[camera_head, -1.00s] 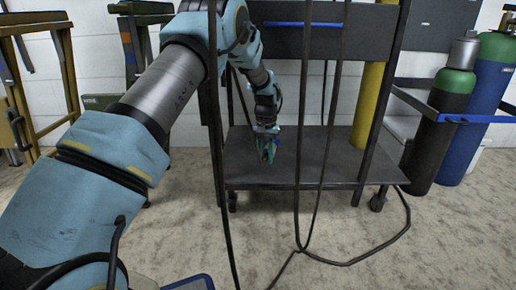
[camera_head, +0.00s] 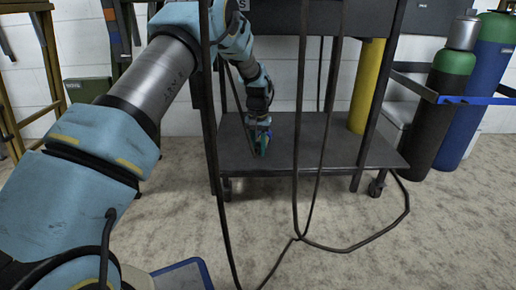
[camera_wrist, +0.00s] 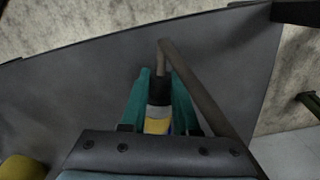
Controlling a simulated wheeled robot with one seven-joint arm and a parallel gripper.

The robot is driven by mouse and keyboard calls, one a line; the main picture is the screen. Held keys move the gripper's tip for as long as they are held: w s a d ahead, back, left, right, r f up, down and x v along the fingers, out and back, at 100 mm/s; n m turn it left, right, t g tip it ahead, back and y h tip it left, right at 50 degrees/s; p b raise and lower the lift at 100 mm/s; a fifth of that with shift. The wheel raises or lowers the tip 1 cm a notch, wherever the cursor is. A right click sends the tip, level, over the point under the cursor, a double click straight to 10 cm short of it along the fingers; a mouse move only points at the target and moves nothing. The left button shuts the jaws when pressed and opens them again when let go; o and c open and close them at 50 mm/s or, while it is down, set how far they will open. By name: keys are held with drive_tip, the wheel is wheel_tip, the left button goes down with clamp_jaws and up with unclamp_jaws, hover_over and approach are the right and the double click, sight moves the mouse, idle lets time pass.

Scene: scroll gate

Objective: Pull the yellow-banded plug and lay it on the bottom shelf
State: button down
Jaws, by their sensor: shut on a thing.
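My gripper (camera_head: 260,143) is low over the cart's bottom shelf (camera_head: 310,152), toward its left side. In the wrist view, its teal fingers (camera_wrist: 161,100) are closed on the sides of the yellow-banded plug (camera_wrist: 157,126). The plug has a black end, a grey section and a yellow band. A dark cable leaves its black end and bends back to the right. The shelf's grey surface (camera_wrist: 70,85) lies behind the plug. I cannot tell whether the plug touches the shelf.
Black cables (camera_head: 298,120) hang in front of the cart and loop on the floor. A yellow cylinder (camera_head: 365,85) stands at the shelf's back right. Gas cylinders (camera_head: 443,120) stand right of the cart. The shelf's middle is clear.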

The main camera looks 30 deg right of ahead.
drive_tip(key=shift+f+b, duration=0.4)
drive_tip(key=shift+f, duration=0.3)
drive_tip(key=c, duration=0.6)
unclamp_jaws()
